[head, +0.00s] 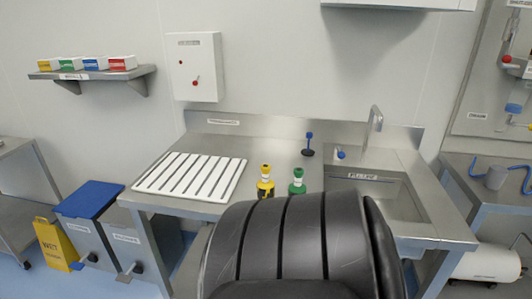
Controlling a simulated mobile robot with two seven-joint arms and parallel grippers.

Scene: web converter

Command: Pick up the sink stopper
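A dark-based piece with a blue upright handle (309,145) stands on the steel counter left of the sink; it may be the sink stopper, but I cannot tell for sure. A small blue piece (341,154) sits at the sink's back left corner, also too small to identify. The steel sink (400,197) has a labelled back rim and a tall tap (375,122) behind it. A large black ribbed shape hides the sink's front left part. Neither of my grippers is in view.
On the counter are a white slatted rack (191,174), a yellow-topped bottle (265,184) and a green bottle (297,183). Bins (88,200) and a yellow wet-floor sign (54,243) stand at left. A side table (485,198) with blue tubing stands at right.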

